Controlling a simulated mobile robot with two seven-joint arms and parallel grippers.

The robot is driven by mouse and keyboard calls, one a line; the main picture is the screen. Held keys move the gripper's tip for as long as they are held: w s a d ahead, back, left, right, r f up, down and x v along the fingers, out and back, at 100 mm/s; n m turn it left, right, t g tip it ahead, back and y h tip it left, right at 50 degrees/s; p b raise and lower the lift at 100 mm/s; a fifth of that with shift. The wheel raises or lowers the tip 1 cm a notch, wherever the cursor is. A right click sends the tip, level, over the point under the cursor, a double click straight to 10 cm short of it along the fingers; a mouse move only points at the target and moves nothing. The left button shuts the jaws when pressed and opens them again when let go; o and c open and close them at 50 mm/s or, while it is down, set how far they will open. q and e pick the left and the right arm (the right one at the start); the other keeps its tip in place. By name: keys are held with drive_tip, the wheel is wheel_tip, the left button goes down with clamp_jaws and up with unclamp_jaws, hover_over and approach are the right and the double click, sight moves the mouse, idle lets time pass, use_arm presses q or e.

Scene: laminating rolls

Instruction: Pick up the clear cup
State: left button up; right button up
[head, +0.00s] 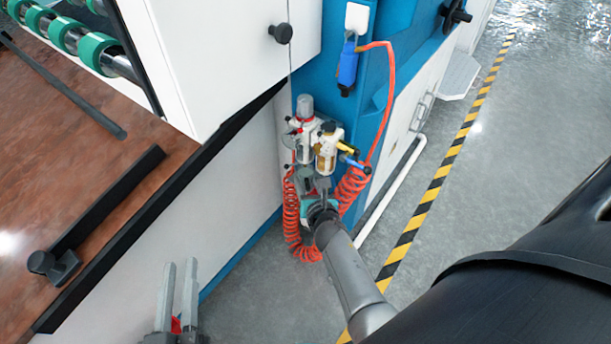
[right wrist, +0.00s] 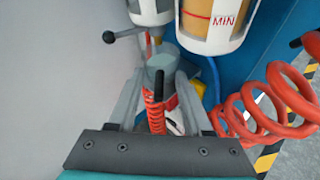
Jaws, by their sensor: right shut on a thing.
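The clear cup (right wrist: 160,66), a small greyish see-through cylinder, is between the fingertips of my right gripper (right wrist: 158,82) in the right wrist view. The gripper is shut on it, just below the white air-filter unit (head: 313,140). In the head view my right gripper (head: 318,192) reaches up to the underside of that unit, and the cup (head: 308,184) is partly hidden there. I cannot tell whether the cup touches the unit. My left gripper (head: 178,290) is empty at the bottom left, its two fingers apart.
The unit hangs on a blue machine panel (head: 345,110). Coiled red hoses (head: 291,215) hang close on both sides of my right gripper. A white cabinet (head: 230,60) and brown table (head: 80,170) stand left. Grey floor with a yellow-black stripe (head: 440,170) is open to the right.

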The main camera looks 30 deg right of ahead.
clamp_jaws()
idle(0.4)
